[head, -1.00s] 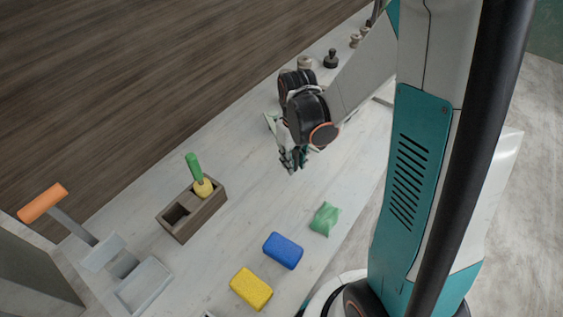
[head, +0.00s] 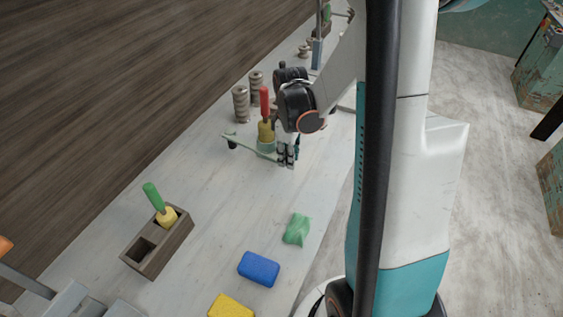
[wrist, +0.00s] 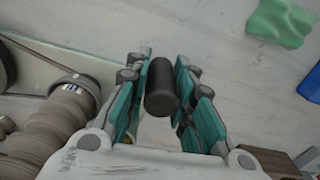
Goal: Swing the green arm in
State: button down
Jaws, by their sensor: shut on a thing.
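The pale green arm (head: 248,146) is a thin bar lying low over the table. It runs from a dark peg (head: 232,144) at its left end to my gripper. My gripper (head: 287,160) is shut at the bar's near right end. In the wrist view the fingers of my gripper (wrist: 160,95) close on a black cylindrical handle (wrist: 162,90). In the head view the handle is hidden by the fingers. The bar also seems to show in the wrist view (wrist: 40,68), at the left, beside a ridged grey-brown post.
A red-handled tool (head: 264,103) stands right behind the bar, with ridged spools (head: 240,104) beyond. A wooden block (head: 155,258) holds a green-handled tool. A green cloth-like piece (head: 298,229), blue sponge (head: 259,268) and yellow sponge (head: 231,307) lie nearer. Table between block and gripper is clear.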

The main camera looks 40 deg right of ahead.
jog(key=shift+w+d, duration=0.25)
jog(key=shift+d, duration=0.35)
jog(key=shift+w+d, duration=0.25)
jog(key=shift+d, duration=0.3)
jog(key=shift+w+r, duration=0.1)
jog(key=c, duration=1.4)
grip_release()
jog(key=shift+d, duration=0.1)
jog(key=shift+o, duration=0.2)
notch_tip(320, 180, up, 12)
